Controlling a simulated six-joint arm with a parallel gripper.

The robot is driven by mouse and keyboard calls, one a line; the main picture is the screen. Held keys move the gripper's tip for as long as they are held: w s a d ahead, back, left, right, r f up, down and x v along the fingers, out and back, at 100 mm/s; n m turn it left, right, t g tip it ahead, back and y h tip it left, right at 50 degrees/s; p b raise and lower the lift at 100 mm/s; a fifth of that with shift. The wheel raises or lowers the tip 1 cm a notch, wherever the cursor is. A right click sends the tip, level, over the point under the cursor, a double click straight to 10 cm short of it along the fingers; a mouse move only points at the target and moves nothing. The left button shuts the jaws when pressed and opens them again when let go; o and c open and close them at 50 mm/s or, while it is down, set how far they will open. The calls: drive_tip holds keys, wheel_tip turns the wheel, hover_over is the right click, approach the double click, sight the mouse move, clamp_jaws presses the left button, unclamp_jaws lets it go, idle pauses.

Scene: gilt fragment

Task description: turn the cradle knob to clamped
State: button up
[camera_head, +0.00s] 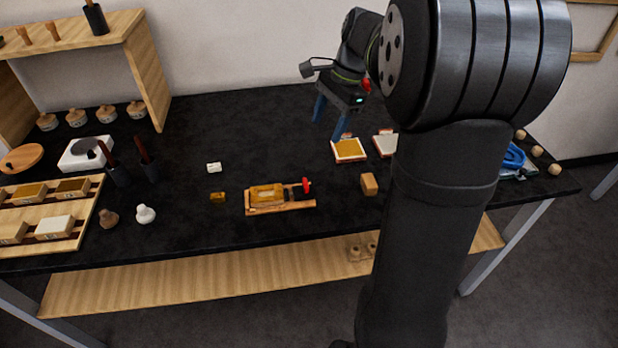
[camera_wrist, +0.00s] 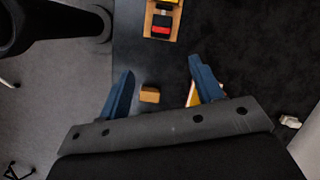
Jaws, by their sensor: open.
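The wooden cradle (camera_head: 280,209) lies on the black table near its front edge, with a gilt fragment (camera_head: 266,192) in it. The red knob (camera_head: 307,187) is at its right end on a dark clamp part; its setting is too small to read. In the wrist view the cradle (camera_wrist: 148,33) shows at the top edge, with the red knob (camera_wrist: 160,31) facing my gripper. My gripper (camera_head: 331,118) is open and empty, with blue fingers, above the table behind and to the right of the cradle. In the wrist view my gripper (camera_wrist: 160,82) is apart from the knob.
A small wooden block (camera_head: 369,184) stands right of the cradle; it also shows between my fingers in the wrist view (camera_wrist: 150,94). Shallow trays (camera_head: 348,158) lie behind it. A small gilt piece (camera_head: 218,197) lies left of the cradle. The table behind the cradle is mostly clear.

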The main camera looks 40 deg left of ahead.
drive_tip(key=w+d+f+m, duration=0.1)
drive_tip(key=m, duration=0.3)
drive_tip(key=y, duration=0.1)
approach(306, 182)
drive_tip(key=shift+m+g, duration=0.3)
drive_tip(key=shift+m, duration=0.1)
drive_tip(key=x, duration=0.9)
drive_tip(key=shift+w+f, duration=0.15)
drive_tip(key=shift+w, duration=0.15)
drive_tip(key=c, duration=1)
